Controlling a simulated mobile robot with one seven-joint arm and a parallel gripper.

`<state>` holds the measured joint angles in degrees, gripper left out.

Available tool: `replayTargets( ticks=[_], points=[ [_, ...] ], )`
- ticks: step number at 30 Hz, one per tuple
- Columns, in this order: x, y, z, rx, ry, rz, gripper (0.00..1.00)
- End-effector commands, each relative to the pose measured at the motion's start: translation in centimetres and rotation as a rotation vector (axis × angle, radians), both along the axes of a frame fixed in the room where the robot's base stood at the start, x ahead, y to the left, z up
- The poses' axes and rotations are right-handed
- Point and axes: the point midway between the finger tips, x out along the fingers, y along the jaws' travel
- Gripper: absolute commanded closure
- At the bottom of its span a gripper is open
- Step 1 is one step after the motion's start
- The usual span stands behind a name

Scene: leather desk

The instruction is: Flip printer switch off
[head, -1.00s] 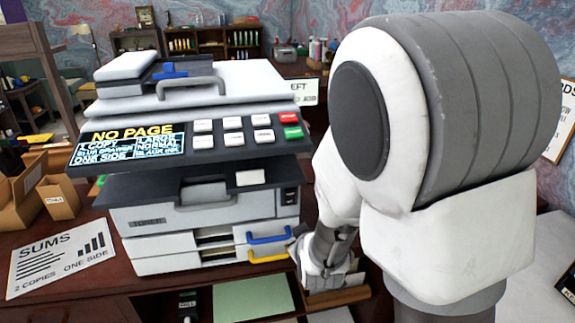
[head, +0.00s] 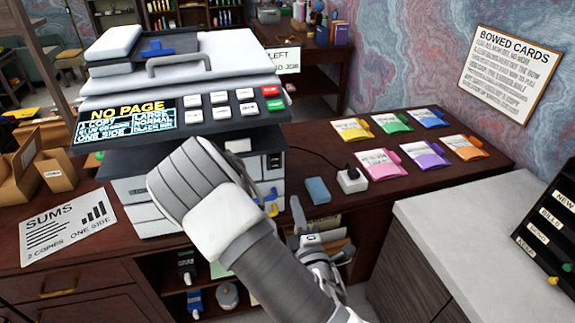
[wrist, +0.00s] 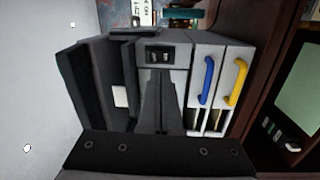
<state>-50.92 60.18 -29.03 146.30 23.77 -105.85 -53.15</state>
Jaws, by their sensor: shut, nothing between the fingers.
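The printer (head: 185,75) stands on the desk, its screen reading "NO PAGE". Its switch (wrist: 159,55) is a small dark panel with pale marks, seen on the printer's front in the wrist view. My gripper (head: 296,204) is beside the printer's lower right front in the head view. In the wrist view its dark fingers (wrist: 160,82) are together and empty, pointing toward the switch, apparently short of it. My arm hides much of the lower printer in the head view. I cannot tell the switch's position.
A blue handle (wrist: 207,80) and a yellow handle (wrist: 238,82) stick out from the drawers beside the switch. A white socket block (head: 352,180), a blue block (head: 317,190) and several coloured packets (head: 392,123) lie right of the printer. A "SUMS" sheet (head: 68,225) lies left.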

Motion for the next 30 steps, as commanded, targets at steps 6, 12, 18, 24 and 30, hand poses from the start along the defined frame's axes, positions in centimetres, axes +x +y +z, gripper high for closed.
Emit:
replayTargets(
  ticks=[6,12,18,24,30],
  points=[
    [-1.0,0.9,0.5,-0.070,-0.060,0.052,1.00],
    [-1.0,1.0,0.6,-0.072,-0.064,0.056,1.00],
    [-0.9,1.0,0.5,-0.072,-0.064,0.056,1.00],
    [0.1,1.4,0.4,-0.067,-0.068,0.056,1.00],
    [1.7,1.9,0.4,-0.067,-0.068,0.056,1.00]
  ],
)
